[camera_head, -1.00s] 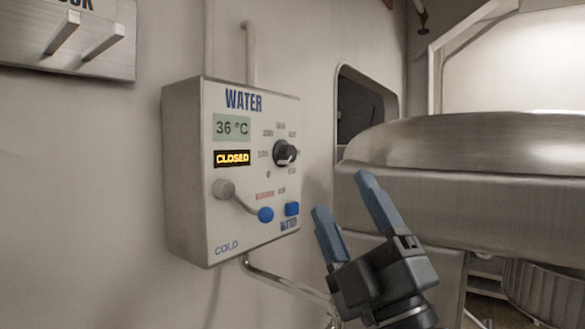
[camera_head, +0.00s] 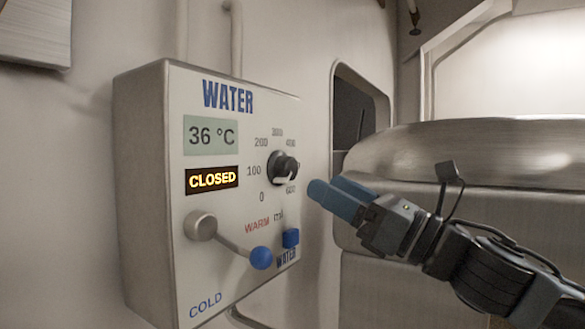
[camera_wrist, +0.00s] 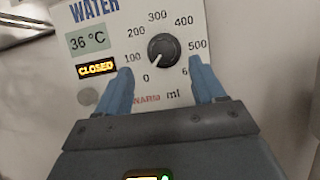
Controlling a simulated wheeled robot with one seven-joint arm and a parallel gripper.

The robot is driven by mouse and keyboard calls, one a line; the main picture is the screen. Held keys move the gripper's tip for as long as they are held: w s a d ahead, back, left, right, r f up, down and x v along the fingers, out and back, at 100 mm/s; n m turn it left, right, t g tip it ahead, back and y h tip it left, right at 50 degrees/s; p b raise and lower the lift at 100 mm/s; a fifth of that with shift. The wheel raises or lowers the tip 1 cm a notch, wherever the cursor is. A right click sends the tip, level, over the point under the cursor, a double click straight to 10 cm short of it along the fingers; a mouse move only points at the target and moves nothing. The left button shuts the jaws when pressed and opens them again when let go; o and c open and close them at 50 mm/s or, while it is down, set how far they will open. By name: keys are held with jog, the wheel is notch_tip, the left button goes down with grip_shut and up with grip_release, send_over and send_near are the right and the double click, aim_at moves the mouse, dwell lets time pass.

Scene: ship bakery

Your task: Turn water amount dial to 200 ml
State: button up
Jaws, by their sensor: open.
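The water amount dial (camera_head: 284,167) is a round black knob on the front of the white water panel (camera_head: 215,285). It also shows in the wrist view (camera_wrist: 163,49), with marks from 0 to 600 ml around it. Its white pointer line there seems to aim down-left, near 0. My gripper (camera_head: 329,188) is open and empty, with blue fingers pointing left toward the panel, just right of the dial and apart from it. In the wrist view the fingertips (camera_wrist: 160,68) frame the dial from both sides, slightly below its middle.
The panel's display reads 36 °C (camera_head: 211,135), and a sign reads CLOSED (camera_head: 212,180). A temperature lever (camera_head: 230,240) with a blue end and a blue water button (camera_head: 290,238) sit below the dial. A large metal bowl-like machine (camera_head: 460,150) stands behind my arm.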

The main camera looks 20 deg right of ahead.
aim_at(293, 169)
jog(key=shift+p+x, duration=1.35)
jog(key=shift+x, duration=2.5)
jog(key=shift+w+d+f, duration=0.1)
jog(key=shift+w, duration=0.05)
jog(key=shift+c, duration=0.4)
jog(key=c, duration=0.6)
